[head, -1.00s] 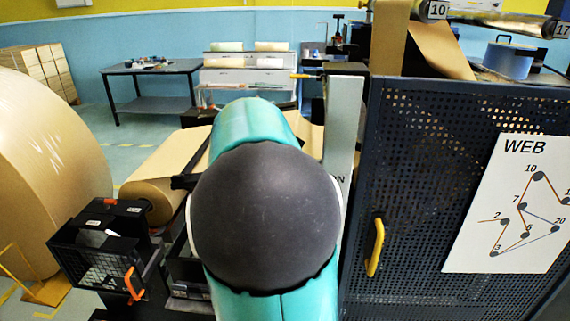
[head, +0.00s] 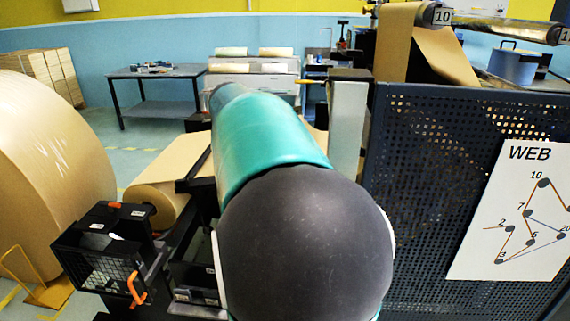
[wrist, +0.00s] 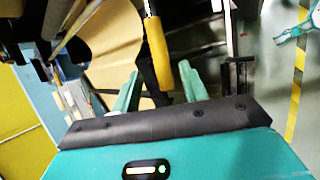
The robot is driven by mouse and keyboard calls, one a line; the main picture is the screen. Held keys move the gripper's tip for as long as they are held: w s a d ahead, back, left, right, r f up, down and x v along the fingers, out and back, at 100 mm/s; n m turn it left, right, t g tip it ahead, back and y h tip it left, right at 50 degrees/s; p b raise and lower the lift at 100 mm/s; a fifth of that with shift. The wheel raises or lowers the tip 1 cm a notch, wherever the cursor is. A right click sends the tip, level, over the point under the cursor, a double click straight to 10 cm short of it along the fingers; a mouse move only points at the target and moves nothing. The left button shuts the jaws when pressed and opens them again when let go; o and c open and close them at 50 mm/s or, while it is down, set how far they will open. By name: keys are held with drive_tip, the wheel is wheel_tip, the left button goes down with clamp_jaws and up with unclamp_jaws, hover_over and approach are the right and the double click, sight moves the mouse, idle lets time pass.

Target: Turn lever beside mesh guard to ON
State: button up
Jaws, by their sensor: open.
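The dark perforated mesh guard (head: 425,170) stands on the right in the head view. Beside it is a pale grey post (head: 346,130) with a dark top. A yellow-gripped lever (head: 310,82) points left from the top of this post. My gripper (wrist: 160,72) shows in the wrist view with its two teal fingers apart. A yellow grip (wrist: 157,45), seemingly the lever's, appears between and just beyond the fingertips. I cannot tell whether it touches them. In the head view my arm hides the gripper and the post's lower part, including any label there.
A WEB diagram sheet (head: 515,215) hangs on the guard. A large kraft roll (head: 40,160) stands at the left. A small black mesh box (head: 100,255) with an orange handle (head: 136,287) is at lower left. A dark table (head: 155,85) stands at the back, with open floor before it.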

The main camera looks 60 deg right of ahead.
drive_tip(key=v, duration=0.6)
drive_tip(key=shift+r, duration=0.2)
drive_tip(key=s+a+f+m+t+y, duration=0.1)
drive_tip(key=a+f, duration=0.4)
drive_tip(key=a, duration=0.7)
drive_tip(key=s+a+f+m+t+y, duration=0.1)
drive_tip(key=s+a+f+t+y, duration=0.1)
drive_tip(key=a, duration=1.1)
drive_tip(key=s+a+f+m+t+y, duration=0.2)
drive_tip(key=a+f, duration=0.5)
drive_tip(key=a, duration=0.5)
drive_tip(key=t+y, duration=0.1)
drive_tip(key=y, duration=0.1)
drive_tip(key=shift+a+f+t+y, duration=0.3)
drive_tip(key=shift+f+y, duration=0.1)
drive_tip(key=shift+c, duration=0.7)
drive_tip(key=shift+d, duration=0.1)
drive_tip(key=shift+d, duration=0.15)
